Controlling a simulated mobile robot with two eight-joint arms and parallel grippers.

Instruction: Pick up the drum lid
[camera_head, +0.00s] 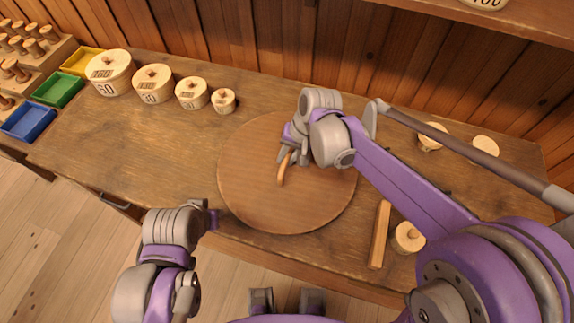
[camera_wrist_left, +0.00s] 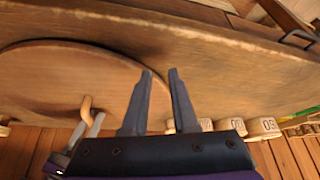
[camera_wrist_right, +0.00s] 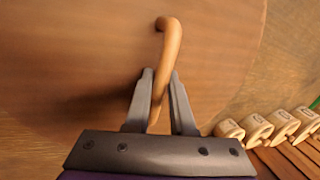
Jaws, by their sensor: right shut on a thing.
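The drum lid (camera_head: 250,180) is a large flat wooden disc with a curved light-wood handle (camera_head: 282,172). It lies over the middle of the workbench near the front edge; I cannot tell whether it touches the bench. My right gripper (camera_head: 287,158) is shut on the handle, and in the right wrist view the handle (camera_wrist_right: 171,45) passes between the fingers and bends at its tip. My left gripper (camera_wrist_left: 160,72) is open and empty, near the bench's front edge, left of the lid; in the left wrist view the lid (camera_wrist_left: 60,65) shows beyond it.
Several lidded, numbered drums (camera_head: 153,84) stand in a row at the back left. Yellow, green (camera_head: 57,90) and blue trays sit farther left beside spool racks. A wooden bar (camera_head: 379,235) and a small knobbed drum (camera_head: 408,238) are at right. A shelf (camera_head: 500,20) overhangs the back right.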

